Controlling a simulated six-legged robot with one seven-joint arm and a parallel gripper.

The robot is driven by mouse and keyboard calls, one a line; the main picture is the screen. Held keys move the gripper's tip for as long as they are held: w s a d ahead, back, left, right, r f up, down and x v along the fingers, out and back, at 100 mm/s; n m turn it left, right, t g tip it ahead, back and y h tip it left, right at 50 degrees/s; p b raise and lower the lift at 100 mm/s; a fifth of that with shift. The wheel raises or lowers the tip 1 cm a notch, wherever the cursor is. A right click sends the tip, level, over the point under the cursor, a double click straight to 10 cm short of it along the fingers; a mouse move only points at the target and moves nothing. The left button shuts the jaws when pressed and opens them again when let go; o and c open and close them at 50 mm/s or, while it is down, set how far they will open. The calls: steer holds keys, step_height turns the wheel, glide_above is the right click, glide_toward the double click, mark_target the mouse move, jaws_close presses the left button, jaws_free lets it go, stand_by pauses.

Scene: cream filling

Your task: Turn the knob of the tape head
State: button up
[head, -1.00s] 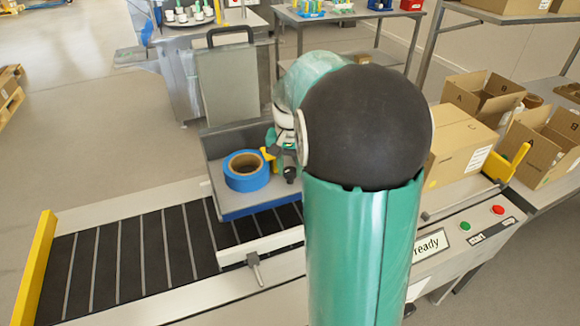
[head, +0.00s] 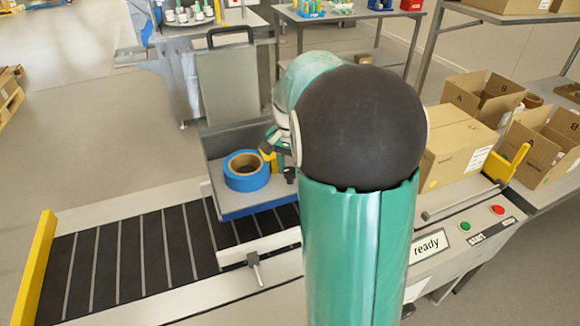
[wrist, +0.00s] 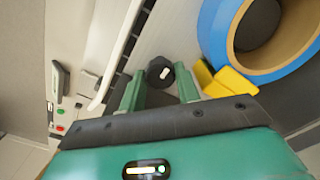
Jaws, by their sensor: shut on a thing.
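The roll also shows at the upper right of the wrist view (wrist: 213,40). The knob (wrist: 160,70) is small and black with a white mark on its face. In the head view it is a small dark shape (head: 290,175) right of the roll. My gripper (wrist: 160,86) has its two green fingers on either side of the knob, shut on it. In the head view my arm hides most of the gripper.
A yellow part (wrist: 226,82) sits close to the right finger, beside the roll. An upright grey lid (head: 228,85) stands behind the tray. The black-roller conveyor (head: 130,250) lies in front. A closed carton (head: 458,150) and a "ready" panel (head: 428,246) are on the right.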

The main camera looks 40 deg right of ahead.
mark_target(290, 170)
steer(key=o, duration=1)
steer(key=shift+c, duration=0.2)
step_height(290, 170, up, 14)
steer(key=s+a+f+n+t, duration=0.2)
steer(key=s+a+n, duration=0.4)
steer(key=a, duration=0.5)
steer(key=s+a+f+n+t, duration=0.3)
steer(key=s+a+n, duration=0.3)
steer(key=s+a, duration=0.4)
steer(key=shift+s+a+t, duration=0.2)
steer(key=shift+a+t, duration=0.1)
steer(key=shift+a, duration=0.2)
